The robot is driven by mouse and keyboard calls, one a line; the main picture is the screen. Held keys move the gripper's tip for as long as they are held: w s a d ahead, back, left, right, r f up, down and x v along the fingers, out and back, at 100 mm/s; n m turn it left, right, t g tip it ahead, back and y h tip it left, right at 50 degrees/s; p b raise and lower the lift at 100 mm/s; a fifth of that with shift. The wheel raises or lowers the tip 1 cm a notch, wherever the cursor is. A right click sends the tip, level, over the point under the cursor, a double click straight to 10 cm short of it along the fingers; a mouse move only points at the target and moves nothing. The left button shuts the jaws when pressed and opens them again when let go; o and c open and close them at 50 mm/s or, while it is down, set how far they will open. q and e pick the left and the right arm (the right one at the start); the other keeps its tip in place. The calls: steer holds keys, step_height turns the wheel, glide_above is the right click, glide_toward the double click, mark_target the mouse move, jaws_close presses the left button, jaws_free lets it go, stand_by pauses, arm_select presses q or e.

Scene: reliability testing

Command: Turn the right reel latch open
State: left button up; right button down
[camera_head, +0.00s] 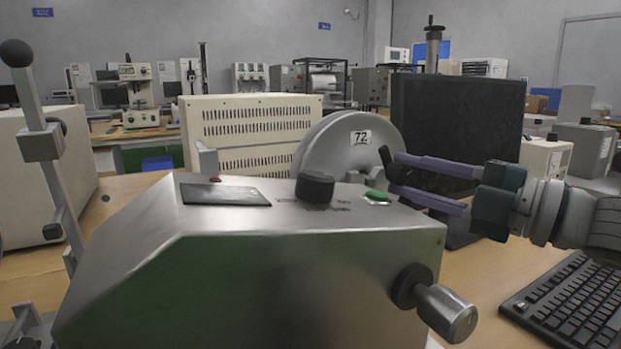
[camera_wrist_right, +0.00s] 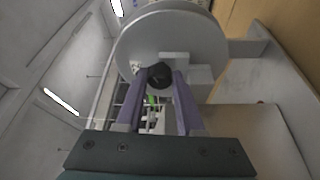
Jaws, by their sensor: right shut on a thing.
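The grey round reel (camera_head: 330,145) with a "72" label stands upright behind the metal machine housing (camera_head: 290,265). The right reel latch (camera_head: 385,156) shows as a small dark handle at the reel's right side. My right gripper (camera_head: 392,173) reaches in from the right with its two purple fingers around the latch, shut on it. In the right wrist view the dark round latch end (camera_wrist_right: 160,75) sits between the fingertips, in front of the reel (camera_wrist_right: 170,35). The fingers partly hide the latch. My left gripper is not in view.
A black monitor (camera_head: 455,120) stands close behind my right gripper. A keyboard (camera_head: 570,305) lies at the lower right. A black knob (camera_head: 315,187) and a green button (camera_head: 377,197) are on the housing top. A crank knob (camera_head: 445,312) sticks out at the front right.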

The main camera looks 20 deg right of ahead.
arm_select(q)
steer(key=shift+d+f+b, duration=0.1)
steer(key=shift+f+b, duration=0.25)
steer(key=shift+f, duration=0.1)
arm_select(e)
steer(key=m+t, duration=0.1)
steer(key=m, duration=0.1)
steer(key=m+t, duration=0.1)
steer(key=m, duration=0.2)
steer(key=shift+f, duration=0.15)
steer(key=shift+m, duration=0.3)
steer(key=c, duration=0.5)
jaws_free()
steer(key=shift+s, duration=0.1)
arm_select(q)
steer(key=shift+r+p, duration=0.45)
arm_select(e)
steer(key=v, duration=0.9)
steer(key=shift+s+f, duration=0.15)
steer(key=shift+s, duration=0.2)
steer(key=shift+s, duration=0.1)
